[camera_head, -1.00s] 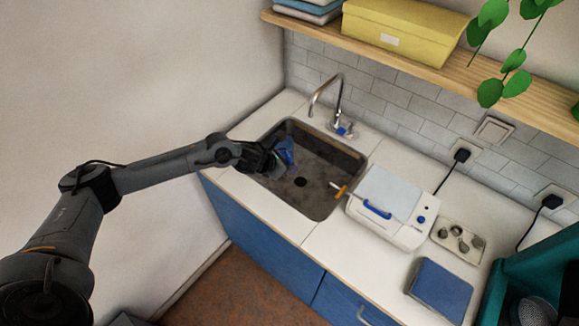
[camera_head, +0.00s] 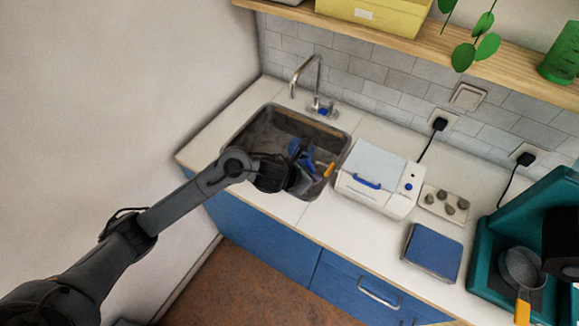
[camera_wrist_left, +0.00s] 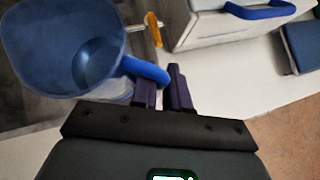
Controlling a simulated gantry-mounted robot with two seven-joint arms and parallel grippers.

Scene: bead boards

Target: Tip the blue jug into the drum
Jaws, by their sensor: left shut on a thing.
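The blue jug (camera_head: 301,150) is translucent, and my left gripper (camera_head: 294,178) holds it near the sink's front right edge. In the left wrist view the jug (camera_wrist_left: 50,55) shows its open mouth, with its handle between the left gripper's fingers (camera_wrist_left: 162,88). A darker patch shows inside, but I cannot tell whether it is liquid. I see no open drum. A white machine (camera_head: 376,178) with a shut lid and blue handle stands right of the sink, and I cannot tell if it holds the drum. My right gripper is not in view.
The sink (camera_head: 262,122) has a tall tap (camera_head: 308,75) behind it. An orange-handled valve (camera_head: 328,169) sticks out left of the machine. A tray of stones (camera_head: 443,205), a blue flat box (camera_head: 433,252) and a teal stand (camera_head: 489,258) are farther right.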

